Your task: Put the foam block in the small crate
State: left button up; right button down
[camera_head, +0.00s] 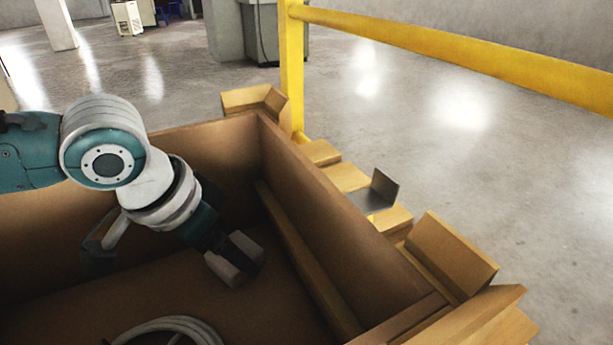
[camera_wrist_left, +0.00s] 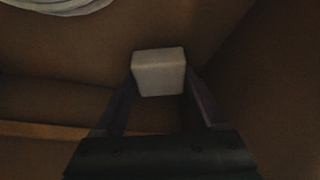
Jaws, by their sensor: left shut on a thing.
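The foam block (camera_head: 226,268) is a small pale grey block inside a large brown open-topped box (camera_head: 318,185), near its floor. It also shows in the left wrist view (camera_wrist_left: 158,72), between the two dark fingers. My left gripper (camera_head: 232,255) reaches down into the box and is shut on the block. I cannot tell whether the block touches the box floor. I cannot tell whether this box is the small crate; no other crate is clear in view. My right gripper is not in view.
A coiled pale hose or cable (camera_head: 172,328) lies in the box at the near side, also seen in the left wrist view (camera_wrist_left: 62,6). A long wooden bar (camera_head: 305,262) lies along the right wall. A yellow railing (camera_head: 470,62) stands behind the box.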

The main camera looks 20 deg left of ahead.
pick_arm(q)
jog(key=o, duration=1.2)
jog(key=shift+o, duration=0.2)
jog(key=p+v, duration=0.5)
jog(key=v, duration=0.7)
jog(key=shift+r, duration=0.15)
